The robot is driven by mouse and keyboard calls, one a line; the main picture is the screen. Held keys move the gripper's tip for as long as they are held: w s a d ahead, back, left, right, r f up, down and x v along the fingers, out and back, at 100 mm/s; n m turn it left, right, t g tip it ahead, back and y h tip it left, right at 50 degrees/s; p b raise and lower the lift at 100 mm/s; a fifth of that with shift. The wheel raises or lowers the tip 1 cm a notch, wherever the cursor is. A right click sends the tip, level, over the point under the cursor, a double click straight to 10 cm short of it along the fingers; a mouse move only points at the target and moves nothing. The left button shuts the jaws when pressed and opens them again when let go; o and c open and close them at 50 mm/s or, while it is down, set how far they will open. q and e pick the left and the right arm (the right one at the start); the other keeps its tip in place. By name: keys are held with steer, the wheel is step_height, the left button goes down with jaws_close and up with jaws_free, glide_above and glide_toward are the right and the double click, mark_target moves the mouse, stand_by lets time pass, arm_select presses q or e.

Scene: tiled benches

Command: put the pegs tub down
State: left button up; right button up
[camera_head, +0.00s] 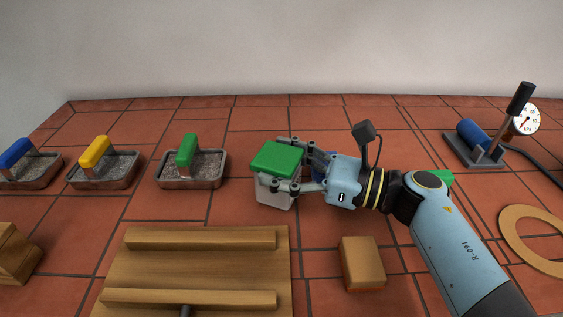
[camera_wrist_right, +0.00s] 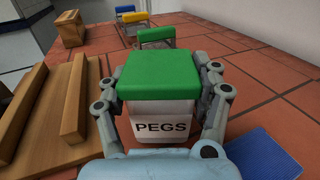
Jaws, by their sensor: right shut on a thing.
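The pegs tub (camera_head: 275,193) is a pale box with a green lid, near the middle of the head view. In the right wrist view the tub (camera_wrist_right: 160,125) shows the word PEGS on its near side and looks upright. My right gripper (camera_head: 278,166) is shut on the tub, with one finger on each side of it. The same gripper (camera_wrist_right: 164,95) flanks the tub in the wrist view. The tub's underside is hidden, so I cannot tell whether it touches the tiles. My left gripper is not in view.
Grey gritty trays with a green handle (camera_head: 187,150), a yellow handle (camera_head: 95,155) and a blue handle (camera_head: 15,153) stand to the left. A wooden board (camera_head: 200,270) with two rails and a wooden block (camera_head: 361,262) lie in front. A blue patch (camera_wrist_right: 262,155) lies beside the gripper.

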steer(key=o, duration=1.4)
steer(key=shift+f, duration=0.1)
steer(key=b+v, duration=0.2)
steer(key=v, duration=0.8)
steer(key=shift+s+d, duration=0.1)
steer(key=shift+d, duration=0.25)
steer(key=shift+s+d, duration=0.25)
steer(key=shift+d, duration=0.35)
